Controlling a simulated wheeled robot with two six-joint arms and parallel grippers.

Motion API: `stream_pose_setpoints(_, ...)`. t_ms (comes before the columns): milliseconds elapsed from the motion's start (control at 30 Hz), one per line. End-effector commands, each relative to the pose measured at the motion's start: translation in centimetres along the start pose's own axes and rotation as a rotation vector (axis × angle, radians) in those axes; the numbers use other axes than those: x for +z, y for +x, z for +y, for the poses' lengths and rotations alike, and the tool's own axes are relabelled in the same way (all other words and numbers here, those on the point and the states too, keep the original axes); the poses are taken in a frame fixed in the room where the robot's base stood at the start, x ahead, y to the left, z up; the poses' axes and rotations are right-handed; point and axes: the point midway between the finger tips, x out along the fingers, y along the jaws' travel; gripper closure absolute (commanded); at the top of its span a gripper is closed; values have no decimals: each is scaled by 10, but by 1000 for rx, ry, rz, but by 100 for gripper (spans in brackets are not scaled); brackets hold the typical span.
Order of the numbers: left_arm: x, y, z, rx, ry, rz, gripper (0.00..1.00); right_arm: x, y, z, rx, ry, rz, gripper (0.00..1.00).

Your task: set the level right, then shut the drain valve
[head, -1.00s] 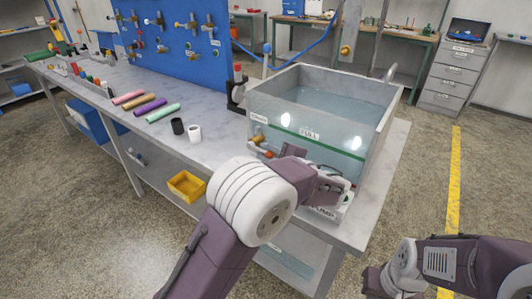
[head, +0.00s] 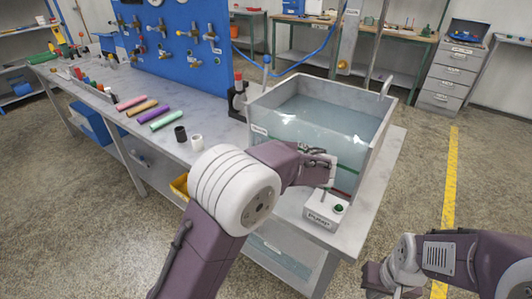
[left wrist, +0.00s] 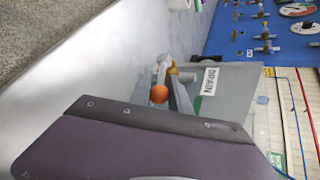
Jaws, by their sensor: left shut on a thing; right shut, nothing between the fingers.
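A clear-fronted tank (head: 383,140) holds bluish water with a rippled look; its exact level is unclear. The drain valve is behind my left arm in the head view. My right gripper (head: 378,282) is low at the bottom, shut and empty, away from the tank.
A long grey bench (head: 140,97) runs left with coloured hose pieces (head: 148,108) and two short cylinders. A blue panel (head: 175,52) with valves stands behind it. A blue hose (head: 305,62) hangs behind the tank. The floor at right is clear.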

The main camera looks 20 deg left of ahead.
Motion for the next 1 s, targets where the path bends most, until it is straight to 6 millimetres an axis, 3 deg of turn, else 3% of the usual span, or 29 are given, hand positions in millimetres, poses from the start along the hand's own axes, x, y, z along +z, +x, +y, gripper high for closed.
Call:
stream_pose_setpoints(267,1,0,-2,1,-5,0,100,0,0,0,0,0,0,100)
stream_pose_setpoints(300,1,0,-2,0,-5,0,72,0,0,0,0,0,-1,100)
stream_pose_setpoints(367,1,0,-2,0,-5,0,57,0,0,0,0,0,-1,100)
stream_pose_setpoints(700,0,-3,-2,0,-4,2,57,0,-1,0,0,0,-1,100)
stream_pose_setpoints(1000,1,-65,-3,-2,-4,5,57,-1,-12,0,0,0,0,100)
